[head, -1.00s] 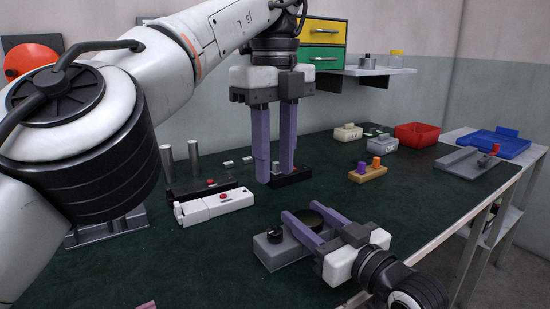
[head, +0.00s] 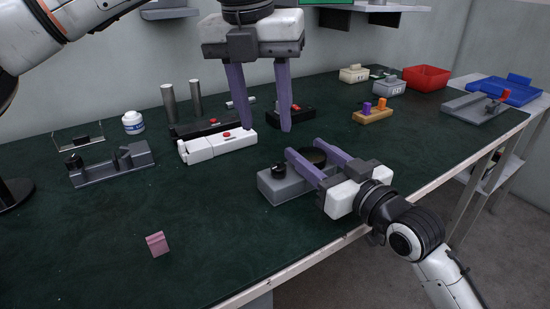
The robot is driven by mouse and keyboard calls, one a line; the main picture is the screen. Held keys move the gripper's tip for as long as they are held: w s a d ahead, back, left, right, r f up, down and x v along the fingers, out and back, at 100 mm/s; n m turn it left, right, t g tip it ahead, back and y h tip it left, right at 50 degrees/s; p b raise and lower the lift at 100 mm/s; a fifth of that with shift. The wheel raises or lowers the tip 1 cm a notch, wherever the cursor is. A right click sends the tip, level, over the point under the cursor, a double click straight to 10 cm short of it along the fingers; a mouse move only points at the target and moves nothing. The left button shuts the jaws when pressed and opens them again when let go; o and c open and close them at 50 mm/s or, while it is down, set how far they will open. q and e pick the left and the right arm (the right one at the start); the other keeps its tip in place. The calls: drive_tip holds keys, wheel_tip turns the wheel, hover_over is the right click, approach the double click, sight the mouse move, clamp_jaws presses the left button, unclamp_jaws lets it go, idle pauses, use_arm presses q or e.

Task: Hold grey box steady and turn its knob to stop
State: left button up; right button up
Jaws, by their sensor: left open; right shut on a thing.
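The grey box (head: 284,190) lies near the front edge of the table. A small black knob (head: 278,170) stands on its left end, and a dark round part (head: 313,156) shows between my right fingers. My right gripper (head: 304,148) comes in from the right and is shut on the grey box; the exact contact is partly hidden. My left gripper (head: 267,128) points down with its fingers spread, open and empty, behind the grey box and apart from the knob.
A white box with a red button (head: 215,146) and black boxes with red buttons (head: 290,112) lie near my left gripper. A grey fixture (head: 110,168) is at the left. An orange block with pegs (head: 372,115) and a red bin (head: 427,77) stand right. The front left table is mostly clear.

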sight(277, 167)
use_arm(q)
drive_tip(key=f+m, duration=0.1)
drive_tip(key=f, duration=0.2)
drive_tip(key=d+f+m+t, duration=0.1)
drive_tip(key=f, duration=0.2)
drive_tip(key=w+f+m+t+h, duration=0.1)
drive_tip(key=f+m, duration=0.1)
drive_tip(key=f, duration=0.1)
drive_tip(key=shift+d+f, duration=0.25)
drive_tip(key=shift+c, duration=0.5)
drive_tip(key=shift+s, duration=0.1)
clamp_jaws()
